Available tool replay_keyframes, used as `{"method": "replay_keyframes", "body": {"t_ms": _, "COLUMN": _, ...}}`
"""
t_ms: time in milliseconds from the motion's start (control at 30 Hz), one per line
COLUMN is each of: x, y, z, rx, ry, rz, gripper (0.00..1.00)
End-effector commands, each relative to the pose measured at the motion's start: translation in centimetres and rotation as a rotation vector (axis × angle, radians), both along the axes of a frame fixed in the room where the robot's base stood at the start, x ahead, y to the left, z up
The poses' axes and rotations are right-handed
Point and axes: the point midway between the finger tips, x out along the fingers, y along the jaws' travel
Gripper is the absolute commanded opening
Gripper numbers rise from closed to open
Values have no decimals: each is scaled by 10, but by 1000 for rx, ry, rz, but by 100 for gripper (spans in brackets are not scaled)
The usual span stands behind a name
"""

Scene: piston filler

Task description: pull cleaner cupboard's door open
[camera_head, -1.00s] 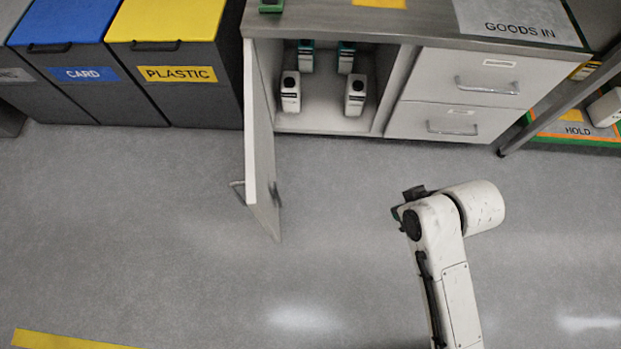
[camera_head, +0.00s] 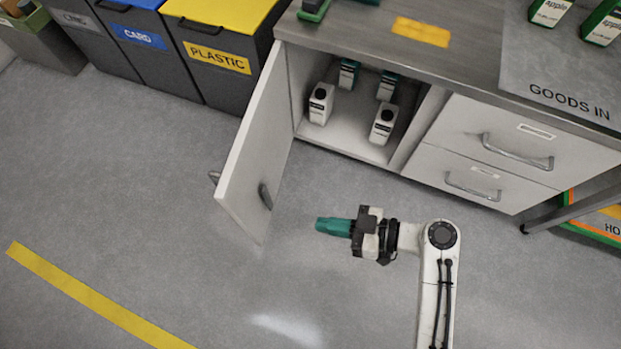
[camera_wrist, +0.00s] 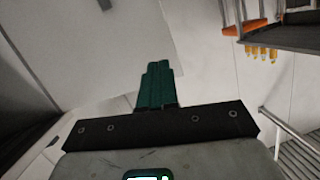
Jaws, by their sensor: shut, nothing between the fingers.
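The cleaner cupboard's door (camera_head: 258,150) stands swung open to the left of its cupboard (camera_head: 345,140) in the head view. A handle shows on its outer side, and a dark grip (camera_head: 265,196) is on its inner face near the free edge. Several white and teal bottles (camera_head: 320,104) stand inside the cupboard. My gripper (camera_head: 320,226), with teal fingers, is to the right of the door's free edge, apart from it, pointing left. Its fingers are together and empty; they also show in the wrist view (camera_wrist: 157,84).
Two drawers with bar handles (camera_head: 517,151) are right of the cupboard. The worktop (camera_head: 365,35) is above. Card and plastic bins (camera_head: 217,62) stand at the back left. A yellow floor line (camera_head: 90,295) runs at the lower left. The floor around the door is clear.

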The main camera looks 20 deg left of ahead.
Motion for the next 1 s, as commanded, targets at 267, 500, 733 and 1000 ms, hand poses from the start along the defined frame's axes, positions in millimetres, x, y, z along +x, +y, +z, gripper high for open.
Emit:
{"method": "replay_keyframes", "body": {"t_ms": 267, "x": 14, "y": 39, "z": 34, "rx": 256, "ry": -155, "rz": 41, "gripper": 0}}
{"method": "replay_keyframes", "body": {"t_ms": 500, "x": 11, "y": 64, "z": 35, "rx": 266, "ry": -161, "rz": 45, "gripper": 0}}
{"method": "replay_keyframes", "body": {"t_ms": 733, "x": 7, "y": 109, "z": 35, "rx": 264, "ry": -160, "rz": 47, "gripper": 0}}
{"method": "replay_keyframes", "body": {"t_ms": 1000, "x": 2, "y": 156, "z": 35, "rx": 264, "ry": -160, "rz": 45, "gripper": 0}}
